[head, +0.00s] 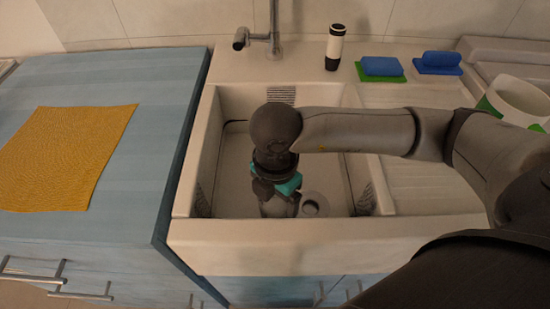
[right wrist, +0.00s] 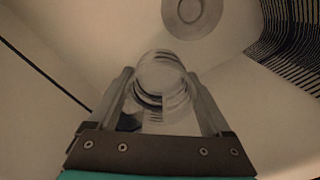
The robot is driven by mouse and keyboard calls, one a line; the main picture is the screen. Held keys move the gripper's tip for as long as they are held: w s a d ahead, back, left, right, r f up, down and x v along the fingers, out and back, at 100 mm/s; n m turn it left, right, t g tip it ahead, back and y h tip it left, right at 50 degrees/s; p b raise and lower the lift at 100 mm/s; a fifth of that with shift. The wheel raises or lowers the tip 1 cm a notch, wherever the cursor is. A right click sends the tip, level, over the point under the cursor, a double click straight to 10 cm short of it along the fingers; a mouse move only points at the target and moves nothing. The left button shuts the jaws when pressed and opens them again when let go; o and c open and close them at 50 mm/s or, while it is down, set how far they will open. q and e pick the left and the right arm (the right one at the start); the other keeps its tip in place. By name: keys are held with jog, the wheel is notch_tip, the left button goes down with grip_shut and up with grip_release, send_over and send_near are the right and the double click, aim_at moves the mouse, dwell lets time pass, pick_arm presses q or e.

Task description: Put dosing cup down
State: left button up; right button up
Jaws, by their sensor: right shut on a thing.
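My right gripper (head: 279,208) reaches down into the white sink (head: 235,165). In the right wrist view, the right gripper (right wrist: 162,90) is shut on a clear, see-through dosing cup (right wrist: 164,82), with one finger on each side of it. The cup has ring-like ridges. It is over the sink floor, close to the round drain, but I cannot tell whether it touches the floor. In the head view I cannot make out the cup beneath my wrist and fingers. My left gripper is in neither view.
The drain (head: 313,204) is right of my gripper, and the faucet (head: 264,38) stands behind the sink. A black-and-white bottle (head: 335,47) and blue sponges (head: 381,66) stand on the back ledge. An orange cloth (head: 66,155) lies on the blue counter (head: 155,95).

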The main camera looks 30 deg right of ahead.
jog(key=shift+f, duration=0.15)
jog(key=shift+w+d+m, duration=0.1)
jog(key=shift+w+m, duration=0.1)
jog(key=shift+m, duration=0.2)
jog(key=w+d+b, duration=0.1)
jog(key=w+d, duration=0.1)
jog(key=w, duration=0.3)
jog(key=w+d+b, duration=0.1)
jog(key=w+d, duration=0.1)
jog(key=w, duration=0.3)
jog(key=w+d+b, duration=0.2)
jog(key=w+d, duration=0.1)
jog(key=w, duration=0.1)
jog(key=shift+w, duration=0.4)
jog(key=shift+w+d, duration=0.3)
jog(key=shift+w, duration=0.15)
jog(key=shift+f+b, duration=0.7)
jog(key=shift+f, duration=0.55)
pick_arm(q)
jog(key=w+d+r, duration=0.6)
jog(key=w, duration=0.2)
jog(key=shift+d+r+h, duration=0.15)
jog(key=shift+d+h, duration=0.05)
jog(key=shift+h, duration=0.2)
pick_arm(e)
jog(key=shift+f, duration=0.5)
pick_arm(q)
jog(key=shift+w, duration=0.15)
pick_arm(e)
jog(key=shift+f, duration=0.1)
